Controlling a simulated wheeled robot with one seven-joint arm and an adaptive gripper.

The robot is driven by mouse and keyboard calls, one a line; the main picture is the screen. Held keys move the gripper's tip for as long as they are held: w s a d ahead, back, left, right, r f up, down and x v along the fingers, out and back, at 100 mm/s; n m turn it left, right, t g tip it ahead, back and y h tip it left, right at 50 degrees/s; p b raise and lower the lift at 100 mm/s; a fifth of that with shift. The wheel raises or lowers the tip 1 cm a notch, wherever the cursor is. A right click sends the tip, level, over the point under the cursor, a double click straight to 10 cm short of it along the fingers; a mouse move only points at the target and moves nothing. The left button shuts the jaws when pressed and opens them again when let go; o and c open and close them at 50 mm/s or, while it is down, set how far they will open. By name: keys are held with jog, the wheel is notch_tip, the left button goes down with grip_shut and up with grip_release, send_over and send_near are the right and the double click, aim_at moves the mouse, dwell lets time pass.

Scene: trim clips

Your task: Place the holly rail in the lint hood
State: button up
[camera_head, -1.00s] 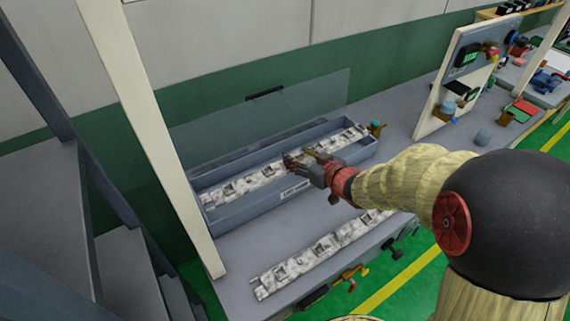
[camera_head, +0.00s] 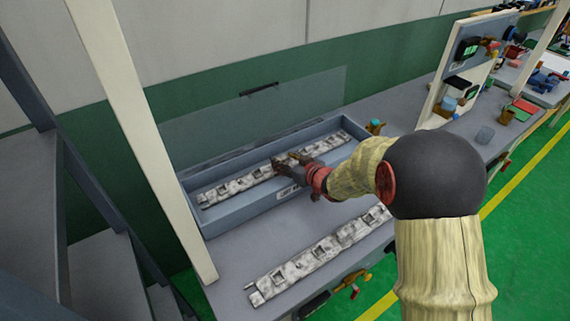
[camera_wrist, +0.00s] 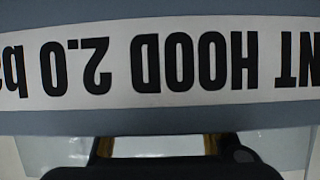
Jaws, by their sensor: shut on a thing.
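The lint hood (camera_head: 222,218) is a long grey open tray on the bench, with a clear raised lid behind it. A mottled white-grey rail (camera_head: 235,187), taken as the holly rail, lies lengthwise within the tray walls; whether it touches the floor I cannot tell. My gripper (camera_head: 284,163) reaches over the front wall and is shut on this rail near its middle.
A second, similar rail (camera_head: 315,256) lies on the bench in front of the hood. A cream post (camera_head: 150,140) stands at the left. A panel with small items (camera_head: 460,70) stands at the right. Bare bench (camera_head: 245,255) lies between hood and second rail.

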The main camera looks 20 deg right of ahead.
jog(key=shift+w+r, duration=0.1)
jog(key=shift+r, duration=0.05)
jog(key=o, duration=1.4)
jog(key=shift+f, duration=0.2)
